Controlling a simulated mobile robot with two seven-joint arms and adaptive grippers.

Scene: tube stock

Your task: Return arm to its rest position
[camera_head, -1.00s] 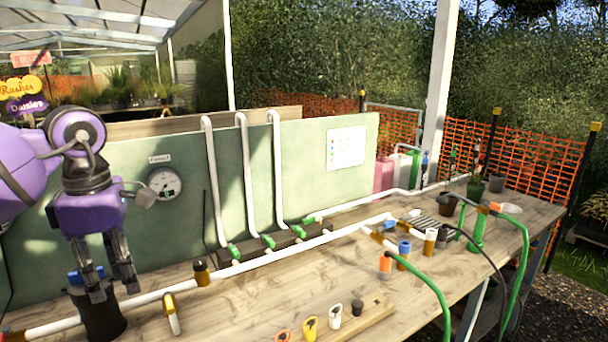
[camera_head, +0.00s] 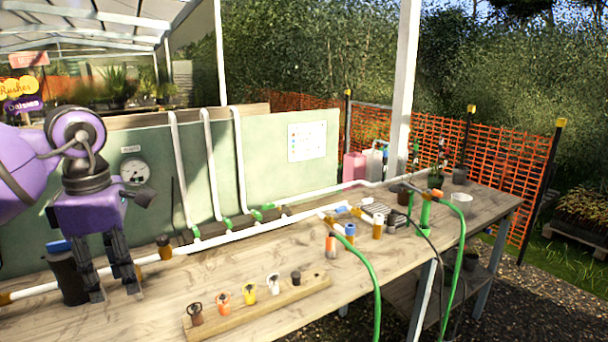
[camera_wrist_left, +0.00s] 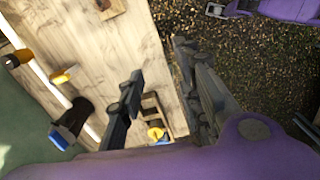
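My left arm comes in from the left in the head view, purple with dark fingers. In the left wrist view the left gripper (camera_wrist_left: 160,60) also shows two separated fingers, one over the bench and one over the gravel. A black cup with a blue item (camera_head: 68,275) stands just left of and behind the fingers.
A wooden rack (camera_head: 262,312) with several coloured fittings lies near the bench's front edge. White pipe (camera_head: 225,239) runs along the bench before a green panel (camera_head: 265,165) with a gauge (camera_head: 135,171). Green hoses (camera_head: 376,290) hang over the front edge. Gravel (camera_head: 500,300) lies clear at right.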

